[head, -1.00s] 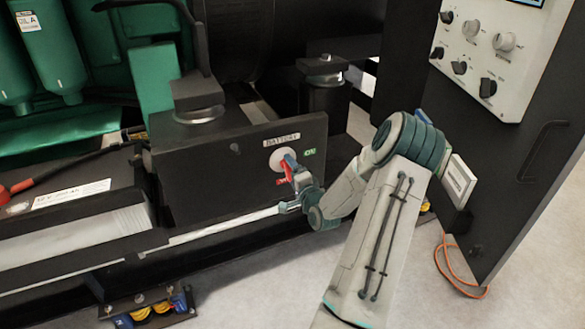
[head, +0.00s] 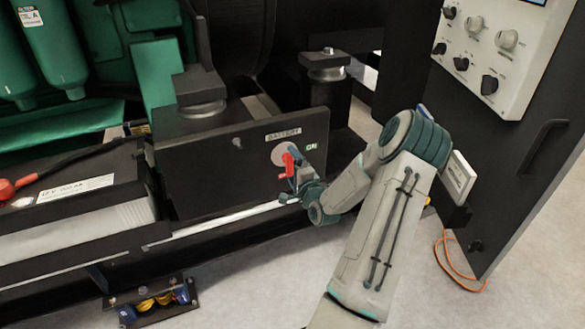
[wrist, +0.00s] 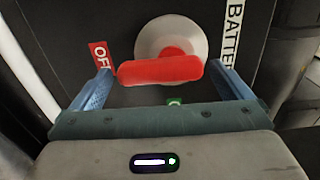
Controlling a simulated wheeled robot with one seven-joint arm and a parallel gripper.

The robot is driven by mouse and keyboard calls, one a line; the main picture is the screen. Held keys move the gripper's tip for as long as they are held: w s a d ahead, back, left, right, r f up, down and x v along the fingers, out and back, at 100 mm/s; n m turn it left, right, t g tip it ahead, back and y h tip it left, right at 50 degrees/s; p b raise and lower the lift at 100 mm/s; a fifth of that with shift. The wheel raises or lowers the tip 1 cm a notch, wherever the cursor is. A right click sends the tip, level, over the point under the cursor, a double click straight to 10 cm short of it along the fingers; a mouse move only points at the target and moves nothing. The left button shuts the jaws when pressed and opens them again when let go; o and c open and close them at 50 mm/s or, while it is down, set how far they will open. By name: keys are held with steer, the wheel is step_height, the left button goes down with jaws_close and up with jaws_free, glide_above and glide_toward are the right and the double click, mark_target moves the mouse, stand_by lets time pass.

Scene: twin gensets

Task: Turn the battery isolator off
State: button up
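The battery isolator is a red handle (head: 289,165) on a pale round base (head: 279,153), on a dark panel under a BATTERY label (head: 283,134). In the wrist view the red handle (wrist: 160,70) lies lengthwise, its free end toward the red OFF label (wrist: 101,56). In the head view it hangs roughly downward. My gripper (head: 295,172) is at the handle. In the wrist view its blue fingers (wrist: 162,88) are wide apart on either side of the handle's length; I cannot tell whether one touches it. A green ON label (head: 311,147) is right of the base.
A battery (head: 80,215) with a red terminal cap lies to the left. Dark mounts (head: 326,75) stand behind the panel. A control cabinet (head: 490,150) with knobs stands at the right. An orange cable (head: 455,265) lies on the clear floor in front of it.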

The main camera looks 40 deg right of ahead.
steer(key=shift+s, duration=0.1)
steer(key=p+v, duration=0.1)
steer(key=v, duration=1.2)
steer(key=shift+s+p, duration=0.35)
steer(key=w+a+r+n+g+y+p, duration=0.2)
steer(key=w+a+r+n+g+p, duration=0.2)
steer(key=a+r+n+g+p, duration=0.75)
steer(key=s+a+r+n+g+y+p, duration=0.1)
steer(key=s+a+r+n+p, duration=0.3)
steer(key=s+a+r, duration=0.4)
steer(key=s+a+r+n+g+y+p, duration=0.1)
steer(key=s+a+r+n+p, duration=0.4)
steer(key=r, duration=1.1)
steer(key=s+a+g, duration=0.1)
steer(key=s+a, duration=0.2)
steer(key=a, duration=0.3)
steer(key=shift+s+r, duration=0.15)
steer(key=shift+s, duration=0.15)
